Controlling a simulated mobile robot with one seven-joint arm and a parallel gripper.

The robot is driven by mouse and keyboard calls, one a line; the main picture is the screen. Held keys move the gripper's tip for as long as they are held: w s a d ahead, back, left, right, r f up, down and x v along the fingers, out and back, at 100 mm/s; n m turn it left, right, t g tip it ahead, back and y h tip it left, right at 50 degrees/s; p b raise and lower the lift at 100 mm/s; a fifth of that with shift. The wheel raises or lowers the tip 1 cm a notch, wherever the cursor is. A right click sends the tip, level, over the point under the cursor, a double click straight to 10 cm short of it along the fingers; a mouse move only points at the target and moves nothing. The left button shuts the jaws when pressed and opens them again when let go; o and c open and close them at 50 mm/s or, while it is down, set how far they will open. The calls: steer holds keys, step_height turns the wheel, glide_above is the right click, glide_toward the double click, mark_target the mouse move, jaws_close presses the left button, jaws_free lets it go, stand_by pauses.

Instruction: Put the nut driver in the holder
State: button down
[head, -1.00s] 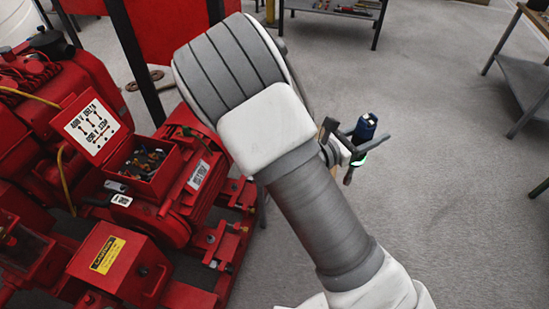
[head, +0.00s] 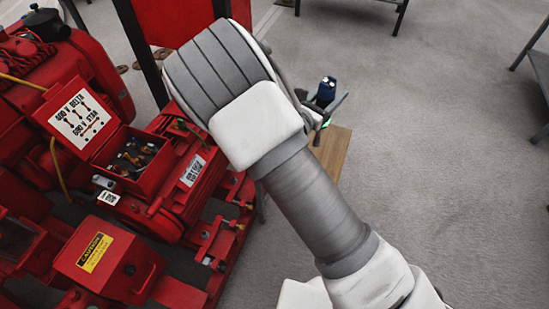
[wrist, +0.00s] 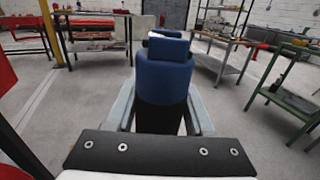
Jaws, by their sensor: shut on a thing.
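My gripper (head: 322,108) is shut on a tool with a blue and black body, the nut driver (head: 326,90). In the wrist view the nut driver (wrist: 164,82) stands upright between the two grey fingers of my gripper (wrist: 160,112), with its blue end up. Its lower end is hidden in the wrist view and hard to make out in the head view. My arm covers part of the gripper in the head view. I cannot make out the holder in either view.
A brown wooden surface (head: 334,153) shows beneath and beside my gripper. The red pumpset with an open terminal box (head: 132,160) stands to the left. Shelves and a green trolley (wrist: 290,98) stand farther off.

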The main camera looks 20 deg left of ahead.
steer(key=a+f+n+t+y, duration=0.2)
steer(key=a+n+y, duration=0.3)
steer(key=a, duration=1)
steer(key=shift+m+y, duration=0.5)
steer(key=shift+y, duration=0.2)
steer(key=shift+w+d+f+b, duration=0.1)
steer(key=shift+f+b, duration=0.95)
steer(key=shift+f, duration=1.7)
steer(key=shift+w+d+f+b, duration=0.1)
steer(key=shift+f+b, duration=0.95)
steer(key=shift+f, duration=1.65)
steer(key=shift+f, duration=0.2)
steer(key=shift+c, duration=1.4)
jaws_free()
steer(key=shift+s, duration=0.1)
